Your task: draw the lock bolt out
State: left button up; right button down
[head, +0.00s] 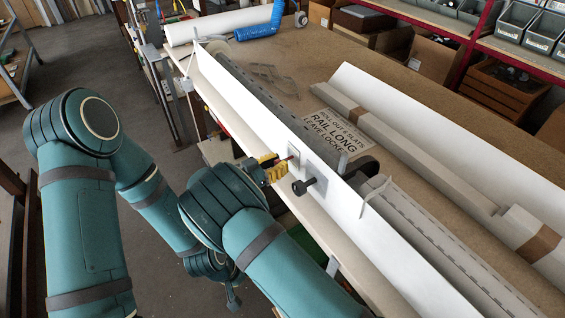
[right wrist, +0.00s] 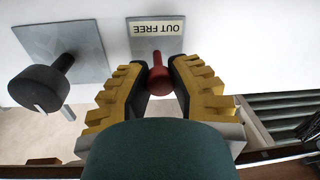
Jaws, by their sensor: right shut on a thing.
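The lock bolt (right wrist: 158,80) has a red knob and comes out of a small grey plate on the white housing (head: 260,108). The plate's label (right wrist: 156,28) reads "OUT FREE", upside down in the right wrist view. My right gripper (head: 277,165) is at this plate; the right wrist view shows its yellow, dark-padded fingers (right wrist: 158,84) shut on the red knob from both sides. How far the bolt stands out, I cannot tell.
A black crank knob (head: 300,187) sticks out of a grey plate beside the bolt, close to my right gripper. Slatted profiles (head: 445,245) and a "RAIL LONG" sign (head: 338,128) lie on the bench behind the housing. Shelves with bins (head: 512,22) stand at the back right.

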aim_at(276, 161)
jog(key=c, duration=0.8)
grip_release()
jog(key=shift+a, duration=0.25)
jog(key=shift+o, duration=0.2)
jog(key=shift+d+r, duration=0.1)
notch_tip(276, 161, up, 10)
jog(key=shift+f, duration=0.1)
jog(key=shift+s, duration=0.1)
